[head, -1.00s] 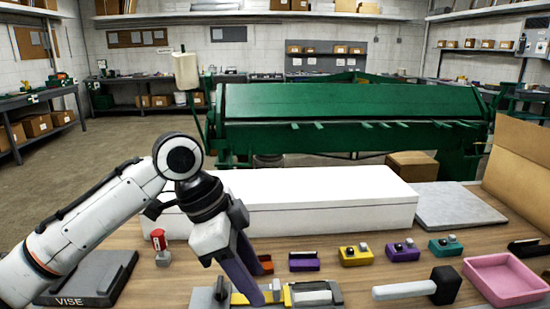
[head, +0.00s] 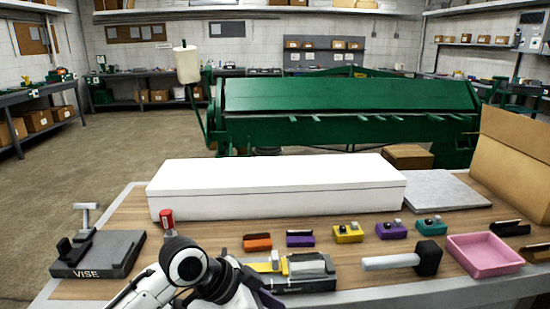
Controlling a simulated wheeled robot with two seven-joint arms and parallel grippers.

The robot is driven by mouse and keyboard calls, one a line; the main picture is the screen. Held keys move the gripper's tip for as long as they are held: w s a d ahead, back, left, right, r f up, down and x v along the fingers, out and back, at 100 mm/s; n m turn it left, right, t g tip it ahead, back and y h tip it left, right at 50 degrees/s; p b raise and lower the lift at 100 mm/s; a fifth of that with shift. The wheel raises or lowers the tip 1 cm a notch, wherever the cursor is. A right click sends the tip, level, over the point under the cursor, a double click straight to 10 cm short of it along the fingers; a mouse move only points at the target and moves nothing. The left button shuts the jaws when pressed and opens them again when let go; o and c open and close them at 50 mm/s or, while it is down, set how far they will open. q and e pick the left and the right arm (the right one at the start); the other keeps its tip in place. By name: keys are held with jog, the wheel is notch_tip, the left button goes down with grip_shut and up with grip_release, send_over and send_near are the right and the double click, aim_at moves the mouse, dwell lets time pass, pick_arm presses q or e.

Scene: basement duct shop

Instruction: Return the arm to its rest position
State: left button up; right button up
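My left arm reaches in at the bottom of the head view, with its dark round joint and white wrist low at the table's front edge. Its gripper (head: 262,298) is mostly cut off by the bottom edge, so its fingers cannot be made out. It is just left of and in front of a grey and yellow device (head: 300,268). My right arm and gripper are not in view.
The wooden table (head: 205,233) holds a vise (head: 98,255), a red-topped item (head: 167,220), a long white box (head: 275,186), several small coloured blocks (head: 348,232), a black-headed mallet (head: 402,261), a pink tray (head: 484,253) and a grey slab (head: 440,190). A cardboard box (head: 515,160) stands at right.

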pick_arm(q)
jog(key=s+a+f+n+t+y, duration=0.1)
jog(key=s+a+f+n+t, duration=0.2)
jog(key=s+a+f+n, duration=0.5)
jog(key=s+a+f+n+t+y, duration=0.1)
jog(key=s+f+n+t, duration=0.15)
jog(key=f, duration=1.05)
jog(key=s+a+f+y, duration=0.3)
jog(key=s+a, duration=0.5)
jog(key=s, duration=0.3)
jog(key=shift+a+f+n+t, duration=0.35)
jog(key=shift+a+f+t, duration=0.1)
jog(key=shift+f, duration=0.1)
jog(key=shift+w+d, duration=0.1)
